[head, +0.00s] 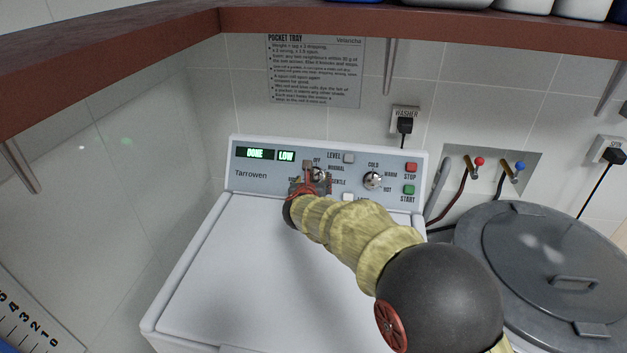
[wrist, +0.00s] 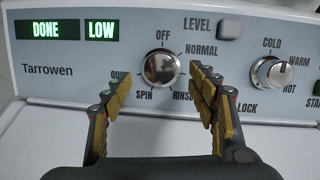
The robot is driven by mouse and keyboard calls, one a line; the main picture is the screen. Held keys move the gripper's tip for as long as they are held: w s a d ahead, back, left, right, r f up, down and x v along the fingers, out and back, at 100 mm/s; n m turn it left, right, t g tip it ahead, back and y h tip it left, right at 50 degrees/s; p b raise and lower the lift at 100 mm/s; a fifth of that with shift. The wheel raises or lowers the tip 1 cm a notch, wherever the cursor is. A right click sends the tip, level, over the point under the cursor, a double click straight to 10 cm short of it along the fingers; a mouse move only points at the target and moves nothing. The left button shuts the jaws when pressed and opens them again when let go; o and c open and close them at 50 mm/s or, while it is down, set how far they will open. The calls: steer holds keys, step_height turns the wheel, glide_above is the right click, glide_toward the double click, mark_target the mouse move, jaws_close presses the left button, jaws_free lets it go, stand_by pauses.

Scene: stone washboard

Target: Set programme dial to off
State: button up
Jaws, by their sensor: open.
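The programme dial (wrist: 161,69) is a round chrome knob on the washer's grey-blue panel. OFF stands above it, with NORMAL, SPIN and partly covered QUICK and RINSE labels around it; GENTLE shows in the head view. I cannot make out where its pointer stands. My gripper (wrist: 157,74) is open, its yellow-and-dark fingers left and right of the dial, apparently with gaps on both sides. In the head view my gripper (head: 308,182) is in front of the dial (head: 319,174) and partly hides it.
A temperature dial (head: 373,180) is to the right, with red STOP (head: 411,167) and green START (head: 409,190) buttons beyond. A LEVEL button (head: 349,158) is above right. Displays read DONE (head: 256,154) and LOW (head: 286,156). A brown shelf (head: 120,75) overhangs.

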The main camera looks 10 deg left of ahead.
mark_target(314, 177)
steer(key=shift+x, duration=1.85)
steer(key=shift+r, duration=0.1)
steer(key=c, duration=0.4)
steer(key=c, duration=0.7)
steer(key=shift+c, duration=0.3)
